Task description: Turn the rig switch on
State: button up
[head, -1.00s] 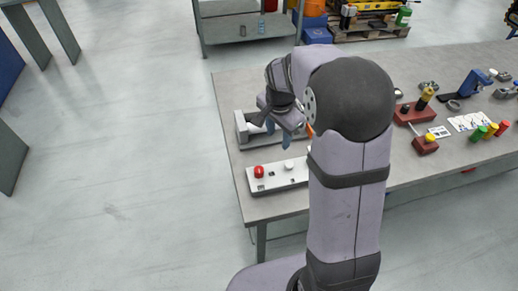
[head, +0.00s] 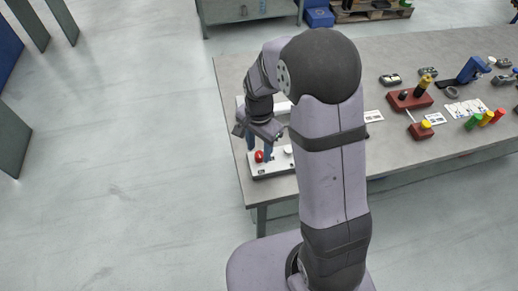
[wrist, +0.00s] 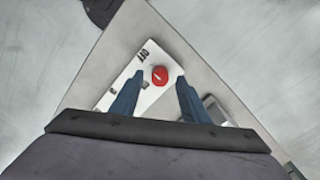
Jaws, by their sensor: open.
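The white rig panel (head: 262,169) lies near the left front corner of the grey table. On it is a round red knob (head: 259,156), and a white knob (head: 288,149) stands to its right. In the wrist view the red knob (wrist: 159,75) has a pale mark on top, with dark lettering that seems to read "OFF" beside it on the panel (wrist: 143,63). My gripper (head: 258,150) is open, its blue fingers pointing down at the panel. In the wrist view the red knob shows just beyond the gap between the fingertips (wrist: 158,79). My arm hides the panel's right part.
A pale fixture (head: 240,104) stands behind the panel, partly hidden by my arm. Dark red blocks (head: 410,99), coloured cylinders (head: 486,119) and other small parts lie on the right of the table (head: 400,160). Open floor (head: 140,170) is to the left.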

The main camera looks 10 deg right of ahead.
jog(key=shift+f, duration=0.85)
grip_shut()
jog(key=c, duration=1.1)
grip_release()
